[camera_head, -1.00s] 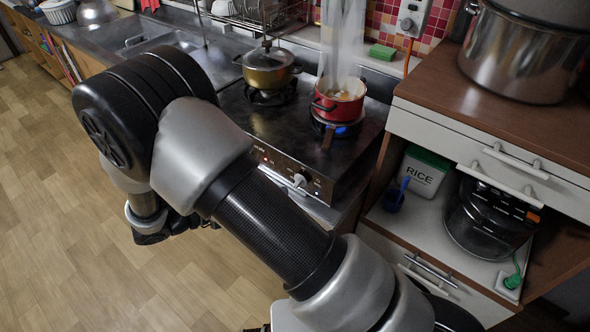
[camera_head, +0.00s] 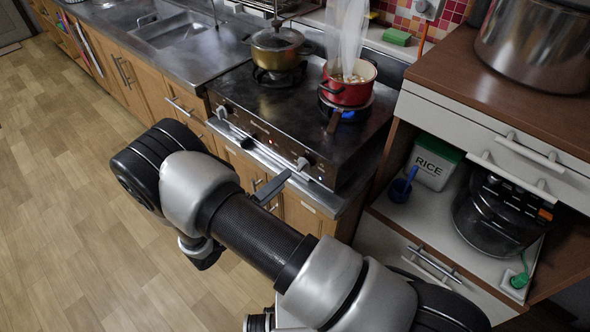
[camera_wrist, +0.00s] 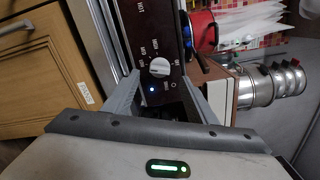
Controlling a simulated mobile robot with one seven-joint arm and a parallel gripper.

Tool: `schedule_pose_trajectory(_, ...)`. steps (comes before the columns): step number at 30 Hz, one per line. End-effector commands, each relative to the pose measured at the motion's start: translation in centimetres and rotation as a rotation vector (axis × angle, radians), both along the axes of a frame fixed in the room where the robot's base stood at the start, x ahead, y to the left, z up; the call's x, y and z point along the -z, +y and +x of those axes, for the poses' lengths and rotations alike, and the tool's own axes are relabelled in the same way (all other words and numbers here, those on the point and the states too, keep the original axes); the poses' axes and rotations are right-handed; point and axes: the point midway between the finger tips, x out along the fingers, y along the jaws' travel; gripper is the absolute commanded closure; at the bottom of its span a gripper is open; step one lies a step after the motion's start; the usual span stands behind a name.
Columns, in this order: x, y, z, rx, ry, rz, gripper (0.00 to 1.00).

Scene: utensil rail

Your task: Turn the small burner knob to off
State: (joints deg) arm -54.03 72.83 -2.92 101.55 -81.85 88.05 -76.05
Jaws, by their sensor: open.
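The stove's front panel carries a white knob (camera_head: 303,163) at its right end, below the lit burner. In the wrist view the knob (camera_wrist: 159,67) shows face on between my fingers, with small lettering around it and a blue light beside it. A second knob (camera_head: 222,112) is at the panel's left end. My gripper (camera_wrist: 160,84) is open, its two fingers on either side of the right knob and apart from it. I cannot tell the exact depth gap. A blue flame (camera_head: 348,114) burns under the red pot (camera_head: 346,92).
A gold lidded pot (camera_head: 277,50) stands on the left burner. The red pot steams, and its handle points toward the front. A wooden cabinet with shelves holds a rice box (camera_head: 432,165) and a cooker (camera_head: 492,215) at right. The floor in front at left is clear.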

Motion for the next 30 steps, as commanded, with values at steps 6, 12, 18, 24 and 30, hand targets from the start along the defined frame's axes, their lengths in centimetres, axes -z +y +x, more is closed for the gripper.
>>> schedule_pose_trajectory(6,0.0,-3.2,3.0,0.004,0.000,0.000,0.48)
schedule_pose_trajectory(12,0.0,-4.5,4.5,0.002,0.000,0.001,0.48)
schedule_pose_trajectory(18,0.0,-4.9,4.8,0.001,0.000,0.002,0.48)
schedule_pose_trajectory(24,0.0,-4.9,4.8,0.001,0.000,0.001,0.55)
schedule_pose_trajectory(30,0.0,-4.8,4.8,0.001,0.000,0.001,0.88)
